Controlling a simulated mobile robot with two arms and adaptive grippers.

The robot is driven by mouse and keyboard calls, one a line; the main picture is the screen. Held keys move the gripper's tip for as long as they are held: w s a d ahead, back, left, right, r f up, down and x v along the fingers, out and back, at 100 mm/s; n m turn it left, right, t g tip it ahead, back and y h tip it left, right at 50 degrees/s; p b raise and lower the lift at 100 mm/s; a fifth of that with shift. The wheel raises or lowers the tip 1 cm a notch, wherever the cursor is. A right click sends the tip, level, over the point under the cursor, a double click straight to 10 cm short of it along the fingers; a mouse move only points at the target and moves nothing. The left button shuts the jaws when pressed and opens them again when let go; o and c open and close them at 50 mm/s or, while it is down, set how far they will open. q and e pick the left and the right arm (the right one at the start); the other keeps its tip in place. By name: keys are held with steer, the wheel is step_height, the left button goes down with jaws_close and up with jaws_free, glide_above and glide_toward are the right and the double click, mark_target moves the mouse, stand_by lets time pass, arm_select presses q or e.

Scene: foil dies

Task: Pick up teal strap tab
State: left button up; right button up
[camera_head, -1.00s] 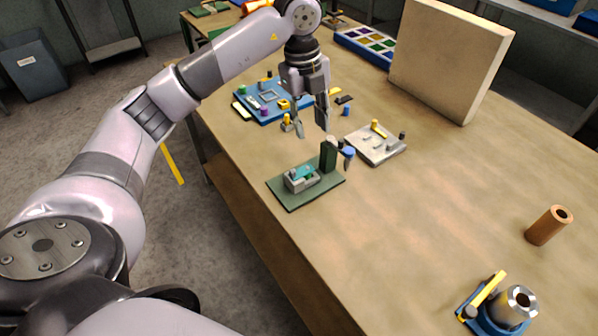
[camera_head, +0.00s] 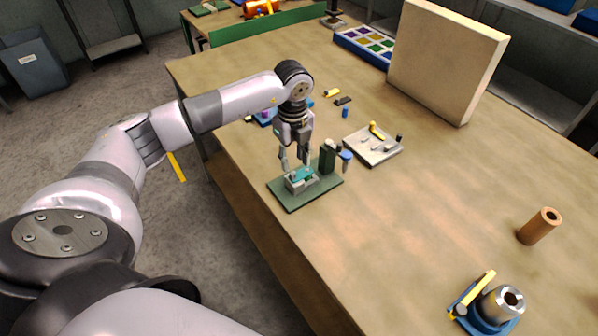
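The teal strap tab (camera_head: 301,175) lies on a small grey block (camera_head: 301,184) on the dark green base plate (camera_head: 322,193) near the table's left edge. My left gripper (camera_head: 295,165) points down just above the tab, with its two fingers apart. I cannot tell whether the fingertips touch the tab or the block. A dark green post (camera_head: 327,158) stands on the same plate, close to the right of the fingers. My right gripper is not in view.
A blue-capped piece (camera_head: 346,157) is beside the post. A pale plate with a yellow lever (camera_head: 373,146) lies to the right. A tall beige panel (camera_head: 445,62) stands behind. A copper-coloured cylinder (camera_head: 538,227) and a blue fixture (camera_head: 487,308) are at right. The table's middle is clear.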

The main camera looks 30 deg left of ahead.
mark_target(293, 174)
arm_select(q)
steer(key=f, duration=0.1)
steer(key=f+p, duration=0.1)
steer(key=f, duration=0.1)
steer(key=shift+s+a+f+p, duration=0.15)
steer(key=shift+a+f+p, duration=0.15)
steer(key=shift+p, duration=0.1)
steer(key=shift+d+f, duration=0.1)
steer(key=shift+f, duration=0.45)
steer(key=shift+c, duration=0.6)
jaws_close()
